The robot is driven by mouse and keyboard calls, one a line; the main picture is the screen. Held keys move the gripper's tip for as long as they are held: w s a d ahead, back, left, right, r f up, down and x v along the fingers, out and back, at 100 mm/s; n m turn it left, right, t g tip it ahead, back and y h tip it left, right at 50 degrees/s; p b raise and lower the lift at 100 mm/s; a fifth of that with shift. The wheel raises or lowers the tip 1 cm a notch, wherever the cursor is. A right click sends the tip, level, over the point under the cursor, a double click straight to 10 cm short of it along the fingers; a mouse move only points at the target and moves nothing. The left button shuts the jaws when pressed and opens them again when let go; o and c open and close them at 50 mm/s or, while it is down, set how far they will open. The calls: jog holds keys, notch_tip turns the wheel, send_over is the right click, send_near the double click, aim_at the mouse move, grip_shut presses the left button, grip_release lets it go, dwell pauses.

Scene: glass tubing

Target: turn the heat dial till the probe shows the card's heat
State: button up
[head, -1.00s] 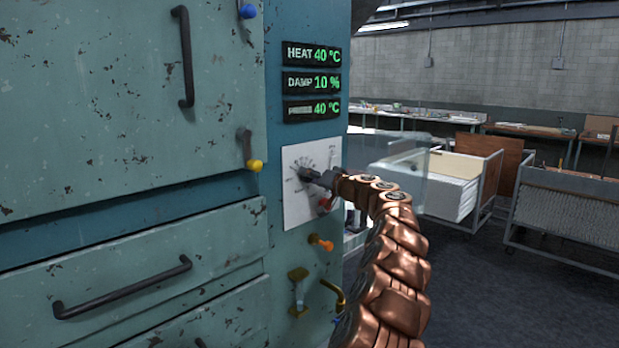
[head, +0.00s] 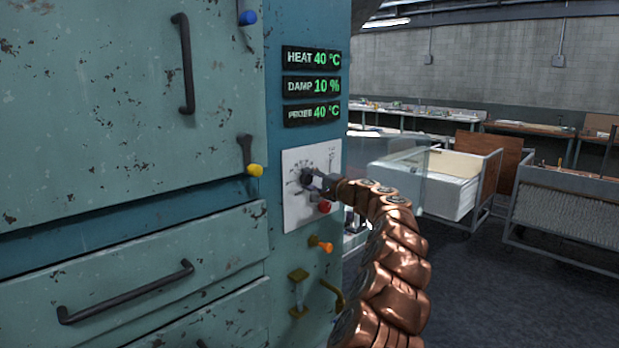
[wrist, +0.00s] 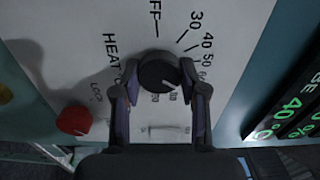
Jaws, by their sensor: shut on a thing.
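The heat dial (wrist: 157,72) is a round black knob on a white scale plate (head: 297,214), marked with OFF, HEAT and numbers from 30 upward. My gripper (wrist: 158,70) has one finger on each side of the knob and is shut on it. In the head view my gripper (head: 318,180) reaches the plate from the right and partly covers the dial. The heat readout (head: 313,58) shows 40 °C. The probe readout (head: 313,114) also shows 40 °C. I cannot make out a card with a set heat in either view.
A damp readout (head: 313,86) shows 10 %. A red knob (wrist: 74,120) sits close to the dial. An orange knob (head: 320,244) and a brass latch (head: 298,290) are below. Drawer handles stick out at left. Carts (head: 460,180) stand on the open floor at right.

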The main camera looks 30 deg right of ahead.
jog(key=shift+m+p, duration=0.5)
jog(key=shift+m, duration=0.8)
jog(key=o, duration=1.1)
jog(key=shift+o, duration=0.2)
jog(key=shift+s, duration=0.1)
jog(key=shift+v, duration=1)
jog(key=v, duration=0.9)
jog(key=shift+s, duration=0.4)
jog(key=shift+f, duration=0.1)
